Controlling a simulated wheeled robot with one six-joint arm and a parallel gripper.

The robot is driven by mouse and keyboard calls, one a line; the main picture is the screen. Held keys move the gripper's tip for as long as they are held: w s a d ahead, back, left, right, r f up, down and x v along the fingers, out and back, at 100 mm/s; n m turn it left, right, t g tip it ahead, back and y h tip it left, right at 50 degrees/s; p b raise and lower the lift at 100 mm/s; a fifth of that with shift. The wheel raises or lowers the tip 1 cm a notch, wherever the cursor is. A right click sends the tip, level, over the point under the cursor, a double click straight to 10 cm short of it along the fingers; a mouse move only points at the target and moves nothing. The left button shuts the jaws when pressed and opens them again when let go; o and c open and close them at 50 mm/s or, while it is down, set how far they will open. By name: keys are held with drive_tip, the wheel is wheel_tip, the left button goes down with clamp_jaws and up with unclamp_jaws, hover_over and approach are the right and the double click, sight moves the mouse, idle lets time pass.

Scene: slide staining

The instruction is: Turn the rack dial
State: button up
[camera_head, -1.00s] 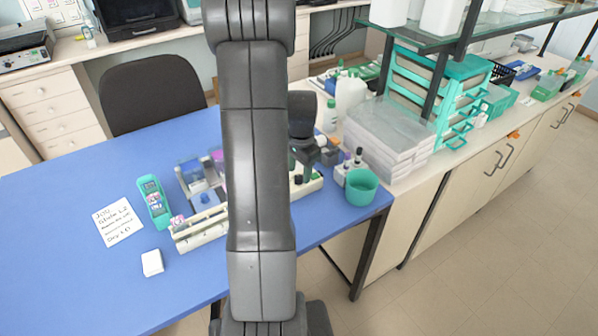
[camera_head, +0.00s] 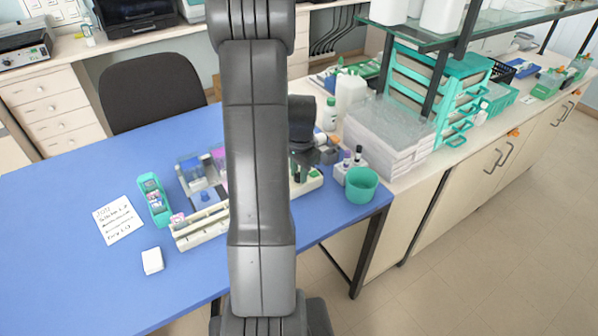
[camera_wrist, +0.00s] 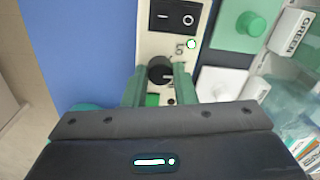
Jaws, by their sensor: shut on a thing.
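The rack dial (camera_wrist: 159,69) is a black round knob on the white control panel, in the upper middle of the wrist view. My gripper (camera_wrist: 160,82) has its two green fingers on either side of the dial and is shut on it. The fingers hide part of the dial's sides. In the head view the white staining rack (camera_head: 200,233) stands on the blue table, and my arm hides its middle. The dial and fingertips cannot be made out in the head view.
A black rocker switch (camera_wrist: 173,17) and a lit green light (camera_wrist: 191,44) sit on the panel above the dial. A teal cup (camera_head: 361,187), a teal slide holder (camera_head: 154,200) and a handwritten note (camera_head: 118,221) are on the table. The table's left side is clear.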

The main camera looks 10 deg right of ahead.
drive_tip(key=n+b, duration=0.2)
drive_tip(key=n, duration=0.2)
drive_tip(key=shift+n, duration=0.3)
drive_tip(key=n+b, duration=0.1)
drive_tip(key=n, duration=0.4)
drive_tip(key=shift+w+b, duration=0.1)
drive_tip(key=shift+b, duration=0.2)
idle(0.3)
drive_tip(key=o, duration=1)
drive_tip(key=shift+g, duration=0.3)
drive_tip(key=r, duration=0.9)
drive_tip(key=r+b, duration=0.1)
drive_tip(key=r, duration=0.4)
drive_tip(key=shift+d, duration=0.3)
drive_tip(key=shift+f, duration=0.1)
